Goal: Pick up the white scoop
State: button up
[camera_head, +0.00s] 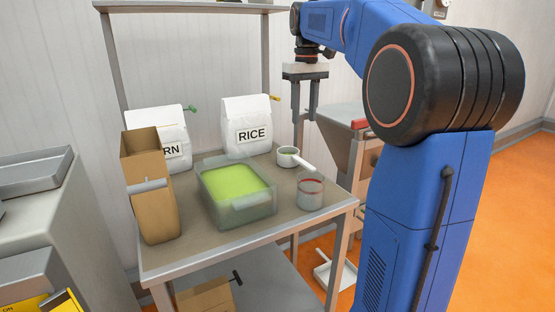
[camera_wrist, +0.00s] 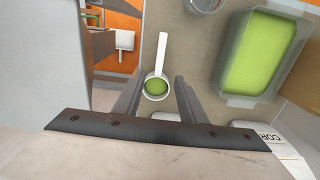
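The white scoop (camera_head: 292,158) is a small round cup with a straight handle, at the right rear of the table. In the head view its handle points right and toward the front. In the wrist view the scoop (camera_wrist: 161,62) lies below and between my fingers, with green inside its cup. My gripper (camera_head: 304,118) hangs above the scoop, fingers pointing down. It is open and empty, with a clear gap between the fingers in the wrist view (camera_wrist: 155,97). It does not touch the scoop.
A clear bin (camera_head: 238,215) of green grains stands left of the scoop. A glass jar (camera_head: 310,193) with a red band stands in front. A RICE bag (camera_head: 246,120) is behind, beside a second white bag (camera_head: 160,125). A cardboard box (camera_head: 150,200) stands at the left.

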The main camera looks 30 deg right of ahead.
jog(key=w, duration=0.1)
send_near(299, 158)
jog(key=f, duration=0.5)
jog(key=shift+s+f, duration=0.3)
jog(key=shift+s, duration=0.05)
jog(key=shift+w+f, duration=0.2)
jog(key=shift+f, duration=1.1)
jog(key=shift+w+f, duration=0.2)
jog(key=shift+f, duration=1.15)
grip_shut()
